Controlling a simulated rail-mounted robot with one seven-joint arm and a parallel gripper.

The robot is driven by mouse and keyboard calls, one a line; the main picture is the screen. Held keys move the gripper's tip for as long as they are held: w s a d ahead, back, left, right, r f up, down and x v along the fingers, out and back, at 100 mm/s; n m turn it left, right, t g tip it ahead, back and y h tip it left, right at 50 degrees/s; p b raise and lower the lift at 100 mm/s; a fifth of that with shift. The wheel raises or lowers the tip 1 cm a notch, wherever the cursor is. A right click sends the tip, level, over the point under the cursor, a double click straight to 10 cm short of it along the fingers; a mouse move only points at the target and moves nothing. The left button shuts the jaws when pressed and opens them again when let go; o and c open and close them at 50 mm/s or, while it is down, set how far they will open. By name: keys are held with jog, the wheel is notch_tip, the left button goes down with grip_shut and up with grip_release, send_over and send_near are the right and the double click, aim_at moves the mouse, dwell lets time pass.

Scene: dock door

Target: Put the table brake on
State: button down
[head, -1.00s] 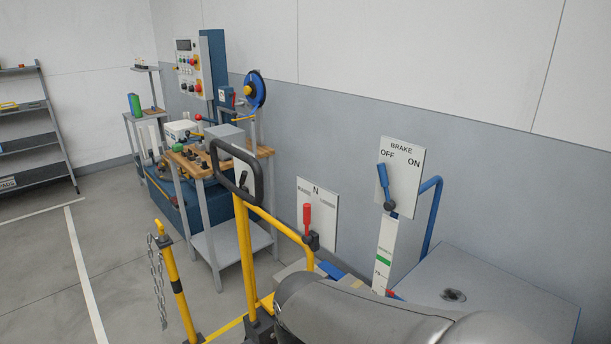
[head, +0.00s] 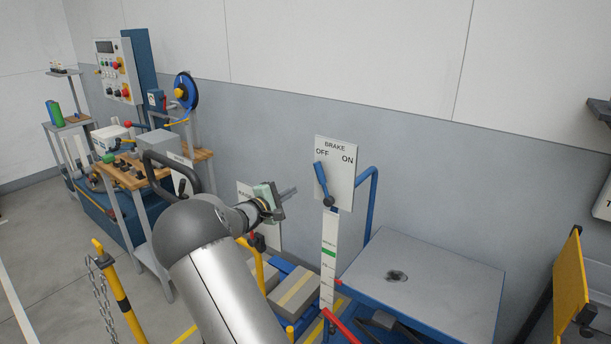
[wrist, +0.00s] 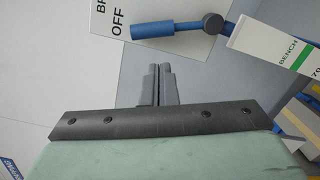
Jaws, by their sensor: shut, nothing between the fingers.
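The brake lever (head: 322,183) is a blue handle on a dark pivot, in front of a white plate (head: 341,165) marked BRAKE, OFF and ON. The handle leans up and left, toward OFF. In the wrist view, the blue handle (wrist: 153,31) lies across the top beside the word OFF. My gripper (head: 292,191) is left of the lever in the head view, its fingers pointing right toward it. In the wrist view, the closed fingers (wrist: 158,70) are together, empty, and appear apart from the handle.
A white scale post (head: 329,262) stands below the lever. A grey-topped table (head: 440,270) with a blue frame is to the right. A yellow panel (head: 568,285) stands far right.

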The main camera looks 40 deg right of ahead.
aim_at(323, 182)
jog(key=shift+w+r, duration=0.15)
jog(key=shift+w, duration=0.3)
jog(key=p+x, duration=0.3)
jog(key=x, duration=0.7)
jog(key=shift+r, duration=0.15)
jog(key=shift+a, duration=0.1)
